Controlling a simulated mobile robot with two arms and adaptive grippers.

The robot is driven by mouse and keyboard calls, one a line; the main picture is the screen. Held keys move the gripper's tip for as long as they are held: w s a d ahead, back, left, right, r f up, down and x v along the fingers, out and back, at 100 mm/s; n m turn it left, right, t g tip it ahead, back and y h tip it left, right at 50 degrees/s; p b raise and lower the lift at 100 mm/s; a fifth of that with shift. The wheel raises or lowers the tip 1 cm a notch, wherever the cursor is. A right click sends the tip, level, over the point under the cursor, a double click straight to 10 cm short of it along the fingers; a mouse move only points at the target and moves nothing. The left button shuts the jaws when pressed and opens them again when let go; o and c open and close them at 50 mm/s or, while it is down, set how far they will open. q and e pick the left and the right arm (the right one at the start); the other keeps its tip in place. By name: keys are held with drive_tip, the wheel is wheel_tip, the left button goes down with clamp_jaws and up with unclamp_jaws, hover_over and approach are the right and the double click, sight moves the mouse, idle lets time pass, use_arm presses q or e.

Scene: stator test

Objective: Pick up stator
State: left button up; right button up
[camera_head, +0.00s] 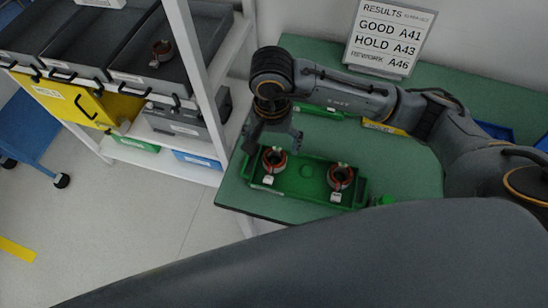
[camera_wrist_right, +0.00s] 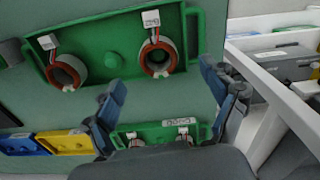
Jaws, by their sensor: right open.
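A green tray (camera_head: 307,187) on the green table holds two copper-and-grey ring stators with white tags, a left stator (camera_head: 275,160) and a right stator (camera_head: 342,178). In the right wrist view the same tray (camera_wrist_right: 112,63) shows with one stator (camera_wrist_right: 159,58) near the gripper side and the other stator (camera_wrist_right: 67,72) further left. My right gripper (camera_head: 272,139) is open and empty, pointing down above the tray's left stator. Its two fingers also show in the right wrist view (camera_wrist_right: 163,88). My left gripper is not in view.
Another stator (camera_head: 162,51) lies in a dark shelf bin (camera_head: 134,72) at the left. A second green tray (camera_wrist_right: 156,129) with stators, and yellow (camera_wrist_right: 66,142) and blue (camera_wrist_right: 20,145) trays, lie on the table. A results sign (camera_head: 389,38) stands behind my right arm.

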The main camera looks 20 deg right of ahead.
sight(274, 162)
drive_tip(key=shift+w+f, duration=0.1)
drive_tip(key=shift+f, duration=0.5)
drive_tip(key=shift+d+f, duration=0.1)
drive_tip(key=shift+f, duration=0.4)
wheel_tip(274, 162, down, 4)
drive_tip(key=shift+d+f+p, duration=0.1)
drive_tip(key=shift+d+p, duration=0.05)
drive_tip(key=shift+p, duration=1.05)
drive_tip(key=shift+f, duration=0.2)
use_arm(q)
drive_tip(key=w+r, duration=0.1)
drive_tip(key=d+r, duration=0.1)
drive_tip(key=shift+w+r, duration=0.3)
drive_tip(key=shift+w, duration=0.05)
use_arm(e)
drive_tip(key=shift+f, duration=0.1)
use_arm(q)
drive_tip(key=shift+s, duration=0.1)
use_arm(e)
drive_tip(key=shift+c, duration=0.4)
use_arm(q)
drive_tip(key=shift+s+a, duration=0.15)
use_arm(e)
drive_tip(key=c, duration=1.5)
